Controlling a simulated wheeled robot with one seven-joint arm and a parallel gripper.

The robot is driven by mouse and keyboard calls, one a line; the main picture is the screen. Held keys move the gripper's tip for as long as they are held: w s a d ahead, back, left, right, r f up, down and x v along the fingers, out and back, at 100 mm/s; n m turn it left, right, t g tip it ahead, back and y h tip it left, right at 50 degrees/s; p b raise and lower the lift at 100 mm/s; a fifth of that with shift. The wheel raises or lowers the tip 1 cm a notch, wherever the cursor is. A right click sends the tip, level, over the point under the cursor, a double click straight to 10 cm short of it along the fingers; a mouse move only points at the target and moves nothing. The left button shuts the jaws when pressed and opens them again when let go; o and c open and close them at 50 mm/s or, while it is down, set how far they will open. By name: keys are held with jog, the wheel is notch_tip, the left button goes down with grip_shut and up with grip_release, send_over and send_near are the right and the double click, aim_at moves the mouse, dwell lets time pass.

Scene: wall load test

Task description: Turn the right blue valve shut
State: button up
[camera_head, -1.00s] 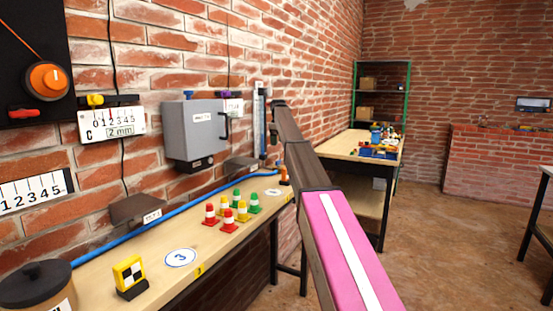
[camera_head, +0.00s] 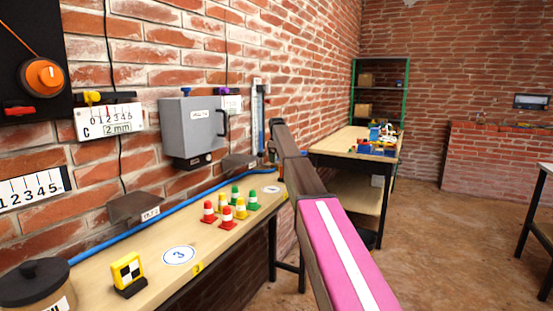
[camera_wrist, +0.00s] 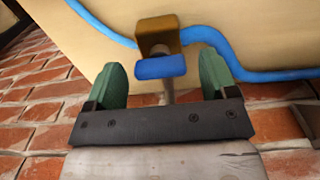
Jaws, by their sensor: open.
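In the wrist view a blue valve handle (camera_wrist: 160,67) sits on a brass-coloured body (camera_wrist: 158,36) beside the pale bench. My gripper (camera_wrist: 160,62) is open, with one green finger on each side of the handle. A gap shows between the handle and each finger, wider on the left. A short stem below the handle is partly visible. Whether the handle lies at the depth of the fingertips I cannot tell. In the head view my arm covers the valve, and my gripper is not clearly seen.
A blue hose (camera_head: 150,229) runs along the bench (camera_head: 215,250) against the brick wall and also shows in the wrist view (camera_wrist: 240,70). Several small cones (camera_head: 227,214) stand on the bench. A grey box (camera_head: 192,130) hangs above. Open floor lies right of my arm.

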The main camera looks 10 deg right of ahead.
jog(key=c, duration=0.9)
jog(key=shift+c, duration=0.2)
jog(key=shift+m, duration=0.3)
jog(key=m, duration=1.3)
jog(key=shift+m, duration=2.1)
